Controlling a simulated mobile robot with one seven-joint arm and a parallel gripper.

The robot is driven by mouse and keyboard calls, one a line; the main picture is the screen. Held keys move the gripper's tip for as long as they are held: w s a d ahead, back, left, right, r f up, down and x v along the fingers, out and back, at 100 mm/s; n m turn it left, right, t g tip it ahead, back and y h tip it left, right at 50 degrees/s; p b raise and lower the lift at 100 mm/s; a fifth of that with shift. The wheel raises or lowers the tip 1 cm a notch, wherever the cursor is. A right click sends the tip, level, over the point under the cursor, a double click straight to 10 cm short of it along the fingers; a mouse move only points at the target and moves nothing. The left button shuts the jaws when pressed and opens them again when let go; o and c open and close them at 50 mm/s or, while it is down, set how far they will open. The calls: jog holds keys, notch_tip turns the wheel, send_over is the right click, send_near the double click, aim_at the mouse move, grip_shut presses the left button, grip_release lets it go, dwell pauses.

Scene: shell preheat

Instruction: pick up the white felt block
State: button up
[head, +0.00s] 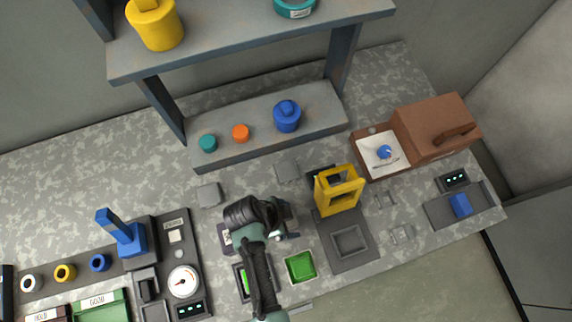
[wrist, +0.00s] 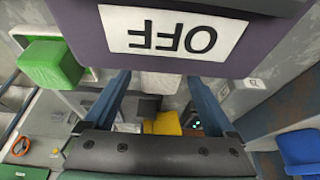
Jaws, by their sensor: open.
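A pale, whitish block-like patch (wrist: 162,84) shows between my fingertips in the wrist view, partly covered by the dark purple body above it. It may be the white felt block, but I cannot tell for sure. My gripper (wrist: 157,79) is open, with its blue fingers spread to either side of that patch; contact cannot be made out. In the head view my gripper (head: 286,234) is above the worktop, left of the yellow frame (head: 339,192). My wrist hides what lies below it there.
A purple body with an upside-down OFF label (wrist: 173,35) fills the top of the wrist view, very close. A green block (wrist: 50,65) is at left. In the head view, a green tray (head: 300,267) and brown box (head: 437,127) stand nearby. The worktop's back left is clear.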

jog(key=shift+c, duration=0.3)
jog(key=c, duration=1.4)
jog(key=shift+o, duration=0.2)
jog(key=shift+r, duration=0.1)
notch_tip(320, 180, up, 10)
jog(key=shift+f, duration=0.1)
